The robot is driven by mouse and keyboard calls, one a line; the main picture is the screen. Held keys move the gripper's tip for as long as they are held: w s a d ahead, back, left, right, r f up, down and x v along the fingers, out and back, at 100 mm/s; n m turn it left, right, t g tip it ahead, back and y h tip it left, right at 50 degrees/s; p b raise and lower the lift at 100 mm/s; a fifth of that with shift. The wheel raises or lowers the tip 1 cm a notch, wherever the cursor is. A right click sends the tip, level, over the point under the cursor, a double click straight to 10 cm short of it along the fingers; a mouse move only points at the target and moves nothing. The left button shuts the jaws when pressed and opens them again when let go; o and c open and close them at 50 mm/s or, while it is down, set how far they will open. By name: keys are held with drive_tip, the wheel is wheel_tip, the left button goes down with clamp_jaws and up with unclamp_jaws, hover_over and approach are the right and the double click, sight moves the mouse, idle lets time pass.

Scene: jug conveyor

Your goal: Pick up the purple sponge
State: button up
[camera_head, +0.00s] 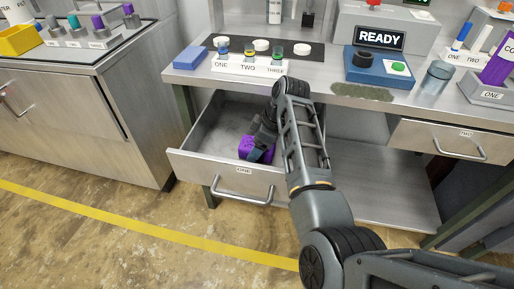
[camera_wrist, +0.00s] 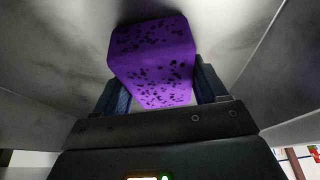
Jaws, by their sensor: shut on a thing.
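The purple sponge (camera_head: 246,147) is inside the open drawer labelled ONE (camera_head: 191,163), low near its front. In the wrist view the sponge (camera_wrist: 152,52) is a purple block with dark pores, tilted between the fingers. My gripper (camera_head: 262,148) reaches down into the drawer from above. In the wrist view my gripper (camera_wrist: 160,92) has one finger on each side of the sponge and is shut on it. Whether the sponge touches the drawer floor is hard to tell.
The steel bench (camera_head: 222,77) above the drawer holds a blue block (camera_head: 190,57), several small jars, a READY display (camera_head: 380,39) and a blue device (camera_head: 378,68). A shut drawer TWO (camera_head: 455,140) is at right. Drawer walls surround my gripper.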

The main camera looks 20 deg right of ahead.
drive_tip(key=shift+r, duration=0.15)
drive_tip(key=shift+c, duration=0.3)
wheel_tip(320, 180, up, 4)
drive_tip(key=shift+f, duration=0.25)
drive_tip(key=s+d+r, duration=0.6)
drive_tip(key=d+r, duration=0.1)
drive_tip(key=d, duration=0.2)
drive_tip(key=shift+s+d+r, duration=0.15)
drive_tip(key=shift+d+r, duration=0.15)
drive_tip(key=shift+d, duration=0.1)
drive_tip(key=shift+d, duration=0.1)
